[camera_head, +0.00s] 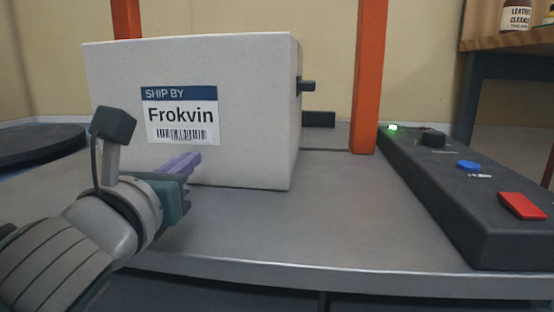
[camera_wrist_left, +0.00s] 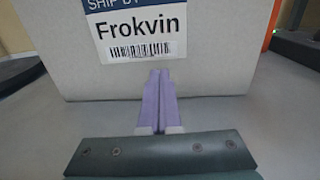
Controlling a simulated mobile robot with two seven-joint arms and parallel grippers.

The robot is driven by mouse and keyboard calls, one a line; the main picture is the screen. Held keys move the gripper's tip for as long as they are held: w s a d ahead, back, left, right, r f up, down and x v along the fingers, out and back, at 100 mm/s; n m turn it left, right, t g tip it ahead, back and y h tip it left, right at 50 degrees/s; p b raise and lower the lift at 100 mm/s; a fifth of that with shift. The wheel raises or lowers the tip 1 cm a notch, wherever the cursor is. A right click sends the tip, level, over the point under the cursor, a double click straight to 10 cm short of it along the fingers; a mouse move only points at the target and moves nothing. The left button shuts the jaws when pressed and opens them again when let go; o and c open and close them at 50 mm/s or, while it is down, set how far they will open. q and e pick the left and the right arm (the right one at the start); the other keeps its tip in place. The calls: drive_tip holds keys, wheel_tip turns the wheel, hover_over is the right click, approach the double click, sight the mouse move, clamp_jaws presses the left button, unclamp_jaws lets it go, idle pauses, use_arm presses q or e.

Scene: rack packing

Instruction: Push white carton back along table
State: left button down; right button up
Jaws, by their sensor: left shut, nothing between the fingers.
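The white carton (camera_head: 245,110) stands upright on the grey metal table (camera_head: 330,230) between two orange posts. Its front face carries a label reading "SHIP BY Frokvin" with a barcode. My left gripper (camera_head: 190,162) is shut and empty, with its purple fingers pointing at the lower front face just below the label. In the left wrist view the fingertips (camera_wrist_left: 159,74) reach the carton face (camera_wrist_left: 215,60) under the barcode. I cannot tell for certain whether they touch it. My right gripper does not show.
A dark control box (camera_head: 450,190) with a green light, a black knob, a blue button and a red switch lies along the table's right side. An orange post (camera_head: 368,80) rises behind the carton's right edge. A round dark disc (camera_head: 40,145) is at the left. The table front is clear.

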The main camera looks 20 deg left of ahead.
use_arm(q)
drive_tip(key=shift+w+a, duration=0.2)
drive_tip(key=shift+w, duration=0.5)
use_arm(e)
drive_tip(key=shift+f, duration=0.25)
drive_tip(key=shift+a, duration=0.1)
